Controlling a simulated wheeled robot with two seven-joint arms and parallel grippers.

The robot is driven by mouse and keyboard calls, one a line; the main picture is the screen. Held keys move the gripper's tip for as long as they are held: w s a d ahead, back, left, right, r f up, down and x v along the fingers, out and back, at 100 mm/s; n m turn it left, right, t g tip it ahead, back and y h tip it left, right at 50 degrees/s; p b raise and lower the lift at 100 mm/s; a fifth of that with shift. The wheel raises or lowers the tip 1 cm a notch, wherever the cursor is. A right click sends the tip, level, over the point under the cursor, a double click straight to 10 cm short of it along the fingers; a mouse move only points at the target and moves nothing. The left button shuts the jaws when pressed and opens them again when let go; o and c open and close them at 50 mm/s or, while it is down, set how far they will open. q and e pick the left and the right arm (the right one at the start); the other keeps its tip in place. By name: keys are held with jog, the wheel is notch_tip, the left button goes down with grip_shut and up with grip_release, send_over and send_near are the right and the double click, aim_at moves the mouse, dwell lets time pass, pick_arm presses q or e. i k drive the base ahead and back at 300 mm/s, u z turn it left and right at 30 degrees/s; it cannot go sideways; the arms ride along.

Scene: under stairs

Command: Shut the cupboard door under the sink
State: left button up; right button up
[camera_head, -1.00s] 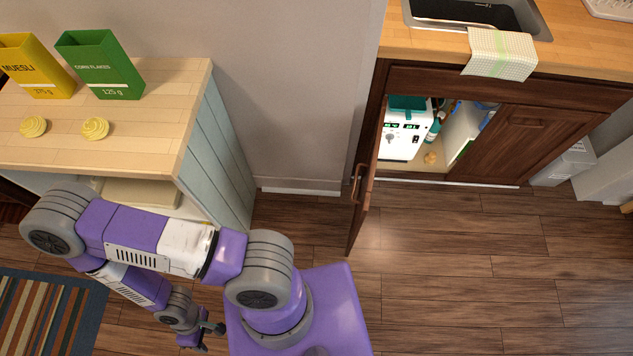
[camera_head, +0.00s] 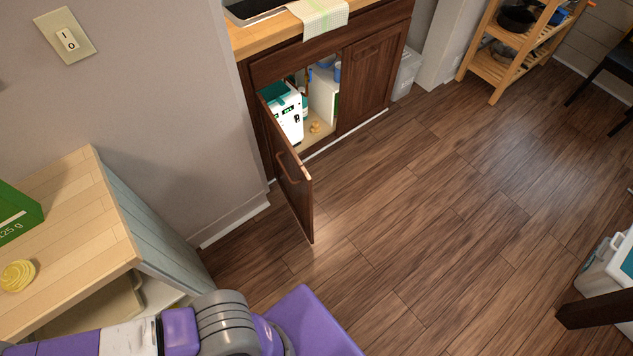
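The cupboard door (camera_head: 287,170) under the sink stands open, swung out from its left side into the room. It is dark brown wood with a bar handle (camera_head: 293,164) on its outer face. Inside the open cupboard are a white box-shaped appliance (camera_head: 288,117), a teal bottle and a small tan item on the cupboard floor. The right-hand cupboard door (camera_head: 366,78) is shut. The sink (camera_head: 250,10) is cut off at the top edge. My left arm shows at the bottom left, but its gripper is out of view. My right gripper is out of view too.
A pale wooden cabinet (camera_head: 125,235) stands at the left, near my arm. The wooden floor (camera_head: 420,220) in front and to the right of the cupboard is clear. A slatted shelf rack (camera_head: 490,70) stands at the back right, and a white container (camera_head: 608,265) at the right edge.

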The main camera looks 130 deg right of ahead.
aim_at(295, 181)
jog(key=z, duration=4.05)
jog(key=i, duration=0.5)
jog(key=z, duration=1.65)
jog(key=k, duration=0.5)
jog(key=u, duration=0.05)
